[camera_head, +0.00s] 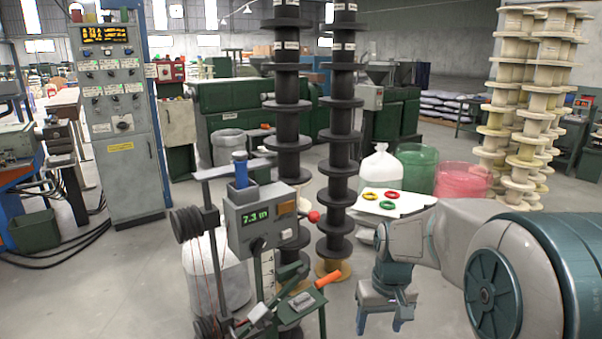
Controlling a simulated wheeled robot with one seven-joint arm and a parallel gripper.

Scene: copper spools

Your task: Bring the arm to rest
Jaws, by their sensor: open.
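My arm comes in from the right, its large grey and teal joint close to the camera. Its end bends down, and my gripper (381,319) points at the floor with its two fingers spread apart. Nothing shows between the fingers. The gripper hangs right of the machine with the green readout (258,217) and below the white board (405,205) with red, yellow and green rings. The gripper appears apart from both, though depth is hard to judge.
An orange-handled tool (328,279) lies on the machine's small shelf, left of my gripper. Tall black spool stacks (342,130) stand behind. A red bin (462,179), a green bin (416,168) and pale spools (525,110) stand back right. Grey floor shows below the gripper.

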